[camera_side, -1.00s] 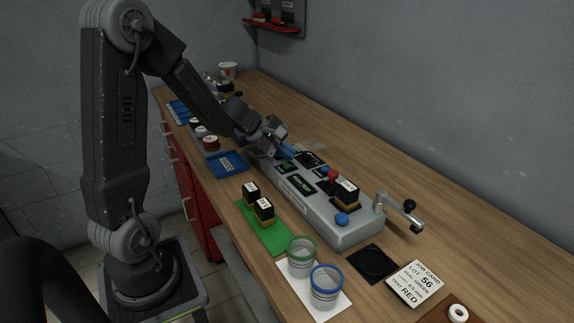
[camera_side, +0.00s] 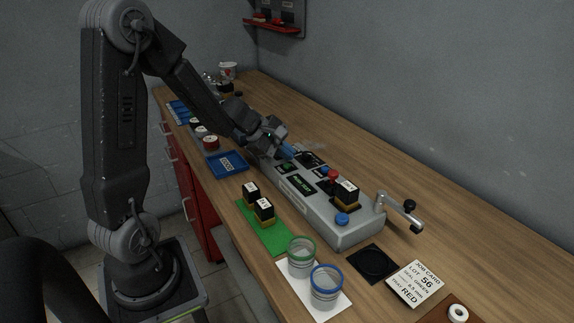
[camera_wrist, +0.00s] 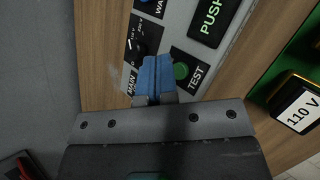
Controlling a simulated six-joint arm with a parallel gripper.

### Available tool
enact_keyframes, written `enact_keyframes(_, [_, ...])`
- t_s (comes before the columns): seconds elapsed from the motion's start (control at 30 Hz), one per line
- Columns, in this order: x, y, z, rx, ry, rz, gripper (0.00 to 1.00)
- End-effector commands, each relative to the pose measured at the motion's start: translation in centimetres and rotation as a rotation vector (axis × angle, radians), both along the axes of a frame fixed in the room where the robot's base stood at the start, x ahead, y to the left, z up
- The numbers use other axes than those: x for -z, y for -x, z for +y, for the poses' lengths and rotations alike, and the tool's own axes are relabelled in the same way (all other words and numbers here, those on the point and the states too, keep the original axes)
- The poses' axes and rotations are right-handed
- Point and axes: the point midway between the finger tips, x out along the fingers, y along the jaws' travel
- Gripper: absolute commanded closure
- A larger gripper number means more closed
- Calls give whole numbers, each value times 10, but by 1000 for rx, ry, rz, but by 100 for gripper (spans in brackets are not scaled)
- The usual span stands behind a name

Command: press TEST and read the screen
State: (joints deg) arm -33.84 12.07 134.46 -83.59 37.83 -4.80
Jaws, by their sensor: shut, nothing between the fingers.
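The grey test box (camera_side: 345,232) lies along the bench. Its green TEST button (camera_wrist: 181,71) shows in the wrist view, above its white TEST label. The dark screen (camera_side: 301,185) has green lettering; in the wrist view the visible part of the screen (camera_wrist: 212,20) reads "PUSH", and the rest is cut off. My gripper (camera_side: 288,151) is shut and empty over the far end of the box. In the wrist view my shut blue fingertips (camera_wrist: 155,66) appear just left of the TEST button; I cannot tell their height above the panel.
A MAIN switch (camera_wrist: 138,48) is left of my fingers. Two blocks stand on a green mat (camera_side: 272,239). Two jars and a job card (camera_side: 415,283) are nearer.

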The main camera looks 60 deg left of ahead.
Motion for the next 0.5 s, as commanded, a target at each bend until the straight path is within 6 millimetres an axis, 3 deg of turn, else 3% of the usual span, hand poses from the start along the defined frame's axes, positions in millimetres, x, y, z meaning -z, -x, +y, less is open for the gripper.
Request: enact_keyframes(0.5, [9,0,0,0,0,0,100])
